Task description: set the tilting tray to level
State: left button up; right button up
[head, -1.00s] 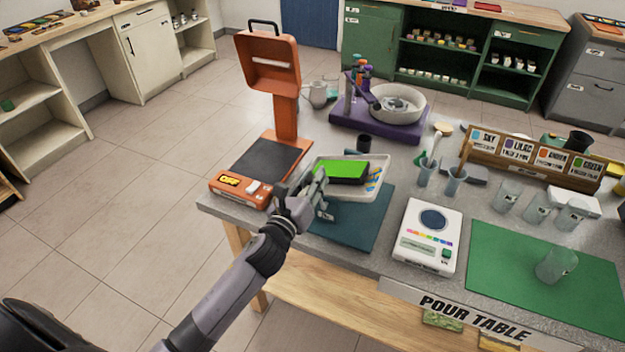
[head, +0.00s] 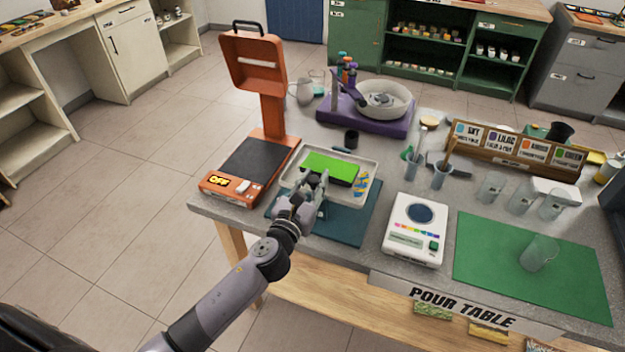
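The tilting tray is a pale shallow tray (head: 371,169) at the back of a dark teal mat (head: 345,228) on the pour table. A block with a bright green top (head: 331,167) lies in it, with a blue-and-yellow marked patch to its right. I cannot tell from this angle whether the tray is level or slightly tilted. My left gripper (head: 314,182) is at the tray's front-left edge, its fingers overlapping the rim and hiding part of it. Whether the fingers are closed on the rim is not clear. My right gripper is not in view.
An orange press-like device (head: 272,115) marked OFF stands left of the tray. A purple-based spinner (head: 366,121) is behind. A white scale (head: 416,230) and a green mat (head: 530,262) with a clear cup (head: 538,253) are to the right. Cups stand before the labelled rack (head: 515,150).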

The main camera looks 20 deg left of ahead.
pick_arm(q)
jog(key=o, duration=0.3)
jog(key=shift+o, duration=0.2)
jog(key=s, duration=1.2)
jog(key=shift+a, duration=0.2)
